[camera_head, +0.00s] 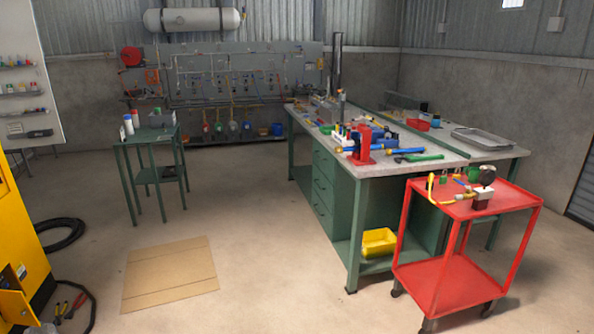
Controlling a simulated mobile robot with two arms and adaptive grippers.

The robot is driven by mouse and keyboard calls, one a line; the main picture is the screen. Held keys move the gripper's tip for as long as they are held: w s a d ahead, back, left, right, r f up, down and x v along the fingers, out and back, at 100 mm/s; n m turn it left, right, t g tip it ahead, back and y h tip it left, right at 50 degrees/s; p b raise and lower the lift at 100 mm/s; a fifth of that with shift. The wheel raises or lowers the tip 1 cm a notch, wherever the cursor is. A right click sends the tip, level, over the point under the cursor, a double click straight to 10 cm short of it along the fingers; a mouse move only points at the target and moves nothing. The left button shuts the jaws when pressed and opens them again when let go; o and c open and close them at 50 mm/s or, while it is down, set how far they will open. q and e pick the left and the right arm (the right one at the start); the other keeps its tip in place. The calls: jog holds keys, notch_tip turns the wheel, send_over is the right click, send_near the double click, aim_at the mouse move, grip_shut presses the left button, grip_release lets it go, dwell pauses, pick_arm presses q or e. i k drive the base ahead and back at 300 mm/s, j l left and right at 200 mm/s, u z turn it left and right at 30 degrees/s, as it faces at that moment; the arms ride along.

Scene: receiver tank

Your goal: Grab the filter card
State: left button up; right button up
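I cannot pick out a filter card for certain in the head view. Small items that are too small to make out lie on the green workbench (400,168), on the red cart (510,200) and on the small green table (150,136). A flat brown cardboard sheet (170,275) lies on the floor at the lower left; I cannot tell whether it has to do with the card. Neither of my grippers is in view.
A yellow machine (22,230) stands at the left edge, with a black hose (62,235) on the floor beside it. A yellow bin (378,242) sits on the workbench's lower shelf. A pipe panel (240,75) lines the back wall. The middle floor is clear.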

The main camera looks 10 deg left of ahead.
aim_at(124, 139)
jog(key=i+j+u, duration=0.1)
jog(key=i+u, duration=0.3)
jog(key=i, duration=0.55)
jog(key=i+l+u, duration=0.2)
jog(key=i+u, duration=0.2)
jog(key=i, duration=0.5)
jog(key=i+u, duration=0.2)
jog(key=i, duration=0.5)
jog(key=i+u, duration=0.25)
jog(key=i, duration=0.45)
jog(key=i+l+u, duration=0.2)
jog(key=i, duration=0.5)
